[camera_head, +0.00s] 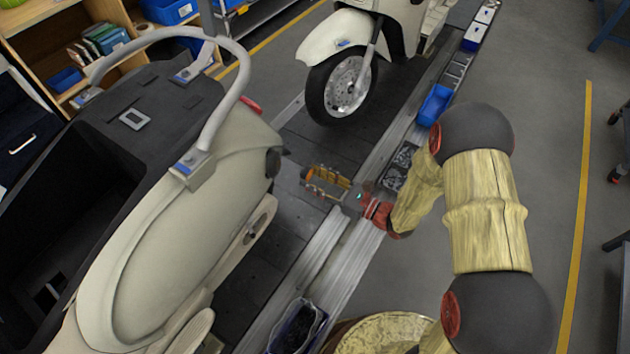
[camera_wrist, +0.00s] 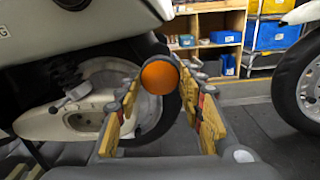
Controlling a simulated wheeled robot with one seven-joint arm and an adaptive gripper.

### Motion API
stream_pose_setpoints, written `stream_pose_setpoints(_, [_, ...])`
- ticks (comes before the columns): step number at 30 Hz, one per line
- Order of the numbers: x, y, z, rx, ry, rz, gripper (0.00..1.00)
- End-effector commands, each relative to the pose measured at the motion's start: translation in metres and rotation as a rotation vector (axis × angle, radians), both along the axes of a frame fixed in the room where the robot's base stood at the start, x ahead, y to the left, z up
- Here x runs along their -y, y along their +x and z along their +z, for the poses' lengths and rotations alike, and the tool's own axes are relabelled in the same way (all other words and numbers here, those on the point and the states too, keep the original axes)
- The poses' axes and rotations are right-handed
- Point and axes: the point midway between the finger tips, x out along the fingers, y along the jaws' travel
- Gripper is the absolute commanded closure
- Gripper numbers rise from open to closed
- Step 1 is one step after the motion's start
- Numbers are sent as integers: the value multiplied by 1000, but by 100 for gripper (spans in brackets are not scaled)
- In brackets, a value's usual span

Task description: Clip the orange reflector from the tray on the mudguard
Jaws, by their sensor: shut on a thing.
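The orange reflector (camera_wrist: 160,76) is a round disc held between the fingertips of my gripper (camera_wrist: 163,84) in the wrist view. My gripper (camera_head: 326,182) is shut on it, over the slat conveyor beside the rear of the near cream scooter (camera_head: 165,235).
A blue tray (camera_head: 435,104) and a dark parts tray (camera_head: 390,179) line the conveyor's right edge. Another tray (camera_head: 288,345) is at the bottom. A second scooter's front wheel (camera_head: 342,92) stands beyond my gripper. Conveyor slats (camera_head: 315,150) between the scooters are bare.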

Motion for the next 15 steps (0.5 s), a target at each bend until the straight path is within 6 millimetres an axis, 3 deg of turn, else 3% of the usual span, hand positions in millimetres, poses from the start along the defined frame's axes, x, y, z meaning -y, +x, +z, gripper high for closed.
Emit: stream_pose_setpoints(15, [-44, 25, -1, 1, -2, 4, 79])
